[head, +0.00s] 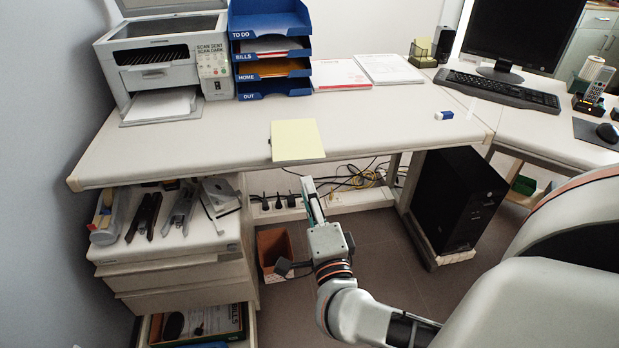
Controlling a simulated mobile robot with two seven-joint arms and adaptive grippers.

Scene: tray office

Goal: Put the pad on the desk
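The pale yellow pad (297,140) lies at the front edge of the white desk (210,150), and its near edge seems to reach the desk's edge or slightly past it. My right gripper (310,190) is in front of the desk and below the pad in the picture, with its fingers pointing up toward it. A small gap shows between the fingertips and the pad. The fingers are seen nearly edge-on, so their opening is unclear. My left gripper is not in view.
A printer (165,65), a blue tray stack (270,50) and papers (340,74) stand at the back of the desk. A blue-and-white eraser (444,115) lies to the right. Below are a drawer cabinet (170,270) and a black computer tower (458,200). The desk's middle is clear.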

